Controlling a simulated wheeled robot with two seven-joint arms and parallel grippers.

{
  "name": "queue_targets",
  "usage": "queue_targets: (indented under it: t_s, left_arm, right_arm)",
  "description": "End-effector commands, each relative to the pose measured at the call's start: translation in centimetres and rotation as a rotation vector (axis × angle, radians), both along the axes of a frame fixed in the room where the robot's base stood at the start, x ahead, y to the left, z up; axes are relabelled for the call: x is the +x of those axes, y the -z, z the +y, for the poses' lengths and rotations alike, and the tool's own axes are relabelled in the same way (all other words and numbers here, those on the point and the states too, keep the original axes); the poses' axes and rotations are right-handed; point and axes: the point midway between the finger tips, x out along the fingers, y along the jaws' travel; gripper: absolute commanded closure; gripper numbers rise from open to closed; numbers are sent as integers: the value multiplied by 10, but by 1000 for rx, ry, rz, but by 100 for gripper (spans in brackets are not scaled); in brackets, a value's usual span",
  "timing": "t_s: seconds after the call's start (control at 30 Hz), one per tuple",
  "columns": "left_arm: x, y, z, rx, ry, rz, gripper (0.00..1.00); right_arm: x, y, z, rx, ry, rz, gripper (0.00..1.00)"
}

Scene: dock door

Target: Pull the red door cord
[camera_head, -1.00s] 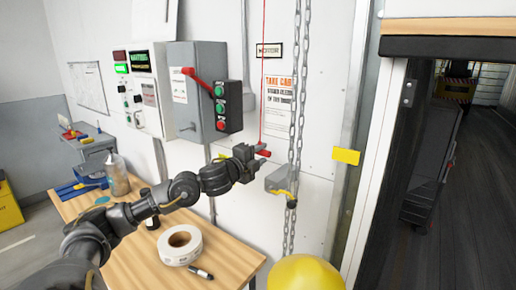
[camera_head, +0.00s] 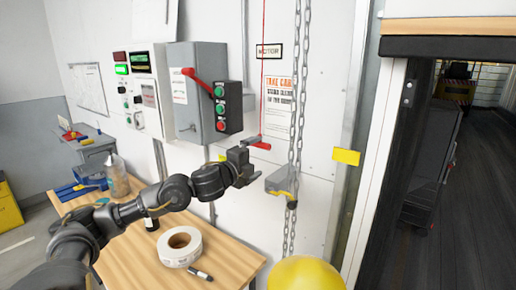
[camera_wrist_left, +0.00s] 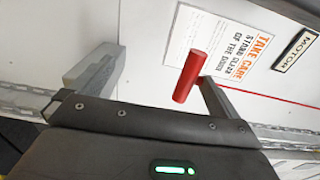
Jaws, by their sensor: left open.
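The red door cord (camera_head: 263,75) hangs down the white wall and ends in a red handle (camera_head: 262,146). My left gripper (camera_head: 251,162) is open, its body at and below the handle's height. In the left wrist view the handle (camera_wrist_left: 190,77) stands close to the right-hand finger (camera_wrist_left: 216,98), on the inner side of it. The jaws are not closed on the handle; whether the finger touches it I cannot tell. My right gripper is not in view.
A chain (camera_head: 297,110) hangs right of the cord past a grey bracket (camera_head: 279,180). A grey switch box (camera_head: 197,95) with a red lever is to the left. Below is a wooden bench (camera_head: 225,262) with a tape roll (camera_head: 180,246). The doorway (camera_head: 465,200) is at the right.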

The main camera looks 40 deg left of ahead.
Motion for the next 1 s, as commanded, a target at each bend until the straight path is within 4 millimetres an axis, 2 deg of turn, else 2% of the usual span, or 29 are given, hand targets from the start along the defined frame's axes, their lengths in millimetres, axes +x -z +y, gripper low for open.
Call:
queue_targets:
  t_s: [0.47,0.6,0.73,1.0]
  left_arm:
    - [-52,3,-2,5,2,1,0]
    - [-66,4,0,6,-2,1,0]
    - [-73,1,-1,3,0,-1,0]
    - [-75,-1,-2,0,0,-1,0]
  right_arm:
    - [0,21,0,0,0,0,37]
    - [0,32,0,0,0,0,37]
    - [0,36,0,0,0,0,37]
    - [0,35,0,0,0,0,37]
